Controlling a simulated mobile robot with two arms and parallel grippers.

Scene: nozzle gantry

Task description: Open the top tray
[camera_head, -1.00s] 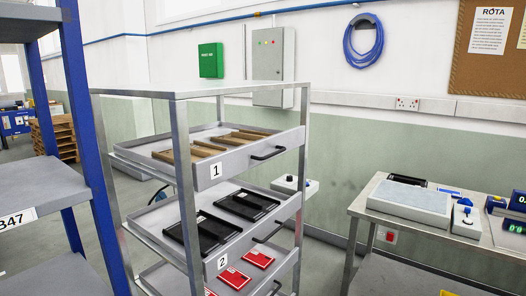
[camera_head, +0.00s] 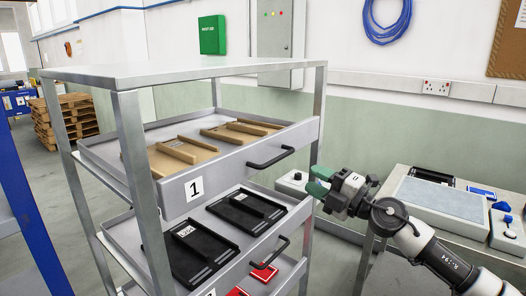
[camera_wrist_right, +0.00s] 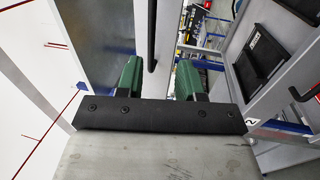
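The top tray (camera_head: 230,170) is a grey drawer labelled 1 in a metal rack, holding brown slatted pieces. It looks pushed in, its front about level with the rack posts. Its black bar handle (camera_head: 270,158) is on the front panel. My right gripper (camera_head: 317,181), with green fingers, is to the right of the handle and apart from it. In the right wrist view the gripper (camera_wrist_right: 158,78) is open with nothing gripped; a dark bar, apparently the handle, shows beyond the gap between its fingers. My left gripper is not in view.
Tray 2 (camera_head: 222,255) with black pieces sits below, with its own handle (camera_head: 270,252); red pieces show lower down. A bench (camera_head: 400,178) with a grey pad stands at right, close to my right arm. A blue-posted shelf (camera_head: 20,205) is at left.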

